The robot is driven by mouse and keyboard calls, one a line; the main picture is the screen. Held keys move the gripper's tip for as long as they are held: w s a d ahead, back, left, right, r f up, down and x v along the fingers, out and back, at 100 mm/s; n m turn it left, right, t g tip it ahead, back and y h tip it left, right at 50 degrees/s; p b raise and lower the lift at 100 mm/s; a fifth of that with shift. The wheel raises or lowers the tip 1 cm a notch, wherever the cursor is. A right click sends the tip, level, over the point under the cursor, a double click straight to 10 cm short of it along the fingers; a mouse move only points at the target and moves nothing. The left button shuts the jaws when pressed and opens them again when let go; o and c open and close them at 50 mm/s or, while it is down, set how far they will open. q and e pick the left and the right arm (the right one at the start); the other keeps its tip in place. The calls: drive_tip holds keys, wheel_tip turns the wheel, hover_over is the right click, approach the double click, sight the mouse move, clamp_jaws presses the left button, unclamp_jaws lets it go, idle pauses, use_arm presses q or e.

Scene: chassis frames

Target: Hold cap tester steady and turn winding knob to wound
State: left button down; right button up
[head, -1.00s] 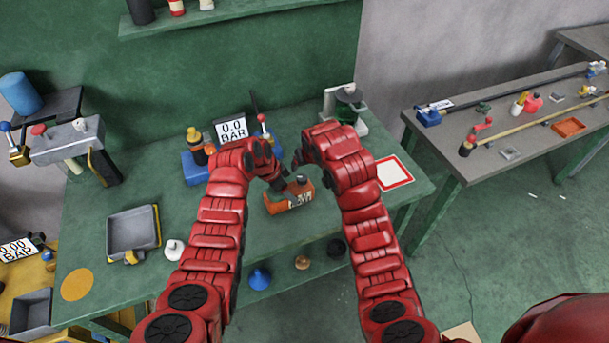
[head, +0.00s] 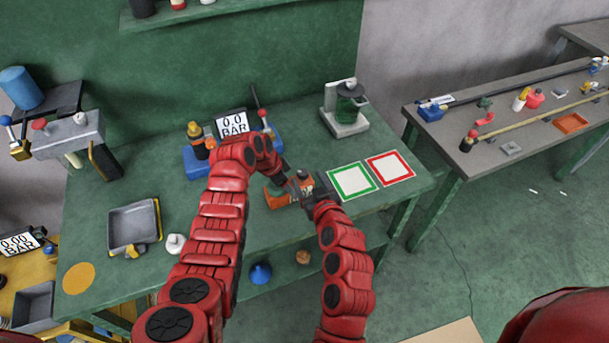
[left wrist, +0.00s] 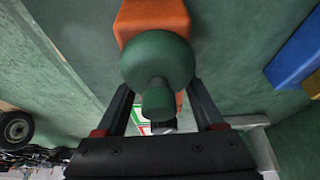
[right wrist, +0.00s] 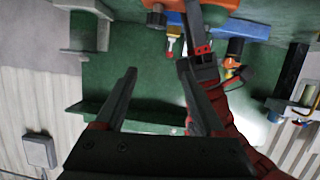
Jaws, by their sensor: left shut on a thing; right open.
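The cap tester is an orange body (head: 277,196) near the front edge of the green table. In the left wrist view its orange block (left wrist: 152,17) lies behind a rounded dark green part (left wrist: 157,60) between my fingers. My left gripper (head: 280,172) is shut on the tester from its back left side; the arm partly covers it. My right gripper (head: 304,182) is open at the tester's right end and hides part of it. In the right wrist view the open fingers (right wrist: 158,72) have nothing between them, and a dark knob (right wrist: 155,14) shows beside the orange body. The knob's setting cannot be read.
A green-framed square (head: 352,181) and a red-framed square (head: 404,167) lie clear on the table at right. A grey stand (head: 346,122) is behind them. A grey tray (head: 133,226) is at left.

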sight(304, 174)
wheel_tip(304, 174, down, 3)
drive_tip(key=s+d+m+g, duration=0.1)
drive_tip(key=s+d, duration=0.1)
drive_tip(key=s, duration=0.1)
drive_tip(key=shift+h, duration=0.4)
drive_tip(key=x, duration=1.2)
drive_tip(key=shift+w+a+r, duration=0.1)
drive_tip(key=shift+r, duration=0.05)
clamp_jaws()
